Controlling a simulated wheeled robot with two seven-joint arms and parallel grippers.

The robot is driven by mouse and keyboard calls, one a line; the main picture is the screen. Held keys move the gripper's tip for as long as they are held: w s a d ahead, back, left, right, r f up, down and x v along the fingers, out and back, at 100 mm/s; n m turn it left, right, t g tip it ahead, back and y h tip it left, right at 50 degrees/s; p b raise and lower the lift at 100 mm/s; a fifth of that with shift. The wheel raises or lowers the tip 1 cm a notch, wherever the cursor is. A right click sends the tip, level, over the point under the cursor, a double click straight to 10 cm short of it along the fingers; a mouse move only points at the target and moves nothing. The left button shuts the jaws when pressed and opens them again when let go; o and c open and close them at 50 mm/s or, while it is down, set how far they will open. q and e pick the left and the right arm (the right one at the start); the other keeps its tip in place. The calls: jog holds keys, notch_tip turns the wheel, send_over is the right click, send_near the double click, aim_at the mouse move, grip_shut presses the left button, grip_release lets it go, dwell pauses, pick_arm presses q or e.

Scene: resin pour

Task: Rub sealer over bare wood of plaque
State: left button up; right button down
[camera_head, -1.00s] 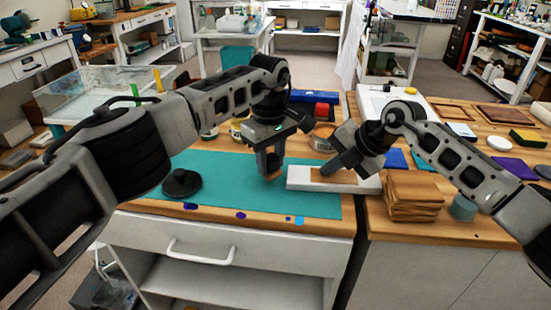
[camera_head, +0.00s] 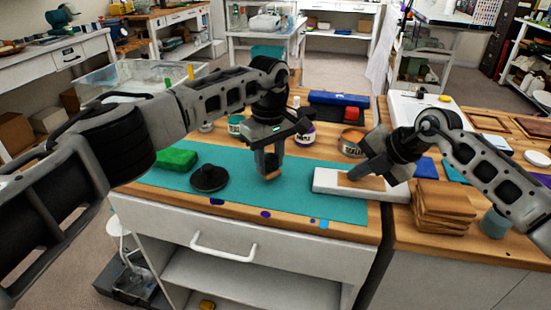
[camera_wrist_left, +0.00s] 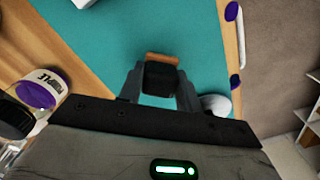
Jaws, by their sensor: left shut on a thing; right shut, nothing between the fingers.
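The plaque (camera_head: 371,184), a flat brown wood piece, lies on a white board (camera_head: 327,184) at the right end of the teal mat. My right gripper (camera_head: 347,176) is shut with nothing in it, its tips over the plaque's left part; I cannot tell if they touch. My left gripper (camera_head: 271,172) is shut on a small dark block with an orange-brown edge (camera_wrist_left: 163,58), held above the mat left of the board. An open tin (camera_head: 351,146) with an orange inside and a partly legible label, apparently sealer, stands behind the board.
A black round knobbed disc (camera_head: 209,177) and a green block (camera_head: 176,158) are on the mat (camera_head: 240,192) at the left. Stacked wood pieces (camera_head: 443,203) are at the right. The mat's front strip is free.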

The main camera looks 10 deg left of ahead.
pick_arm(q)
jog(key=shift+a+f, duration=0.2)
jog(key=shift+a, duration=1.55)
jog(key=shift+f, duration=0.1)
jog(key=shift+d+f, duration=0.15)
jog(key=shift+d, duration=1.7)
jog(key=shift+d+f, duration=0.1)
jog(key=shift+d, duration=3.9)
jog(key=shift+a+f, duration=0.2)
jog(key=shift+a, duration=2.75)
jog(key=shift+a+f, duration=0.2)
jog(key=shift+a, duration=2.75)
jog(key=shift+d+r, duration=0.15)
jog(key=shift+d, duration=5.8)
jog(key=shift+a, duration=0.1)
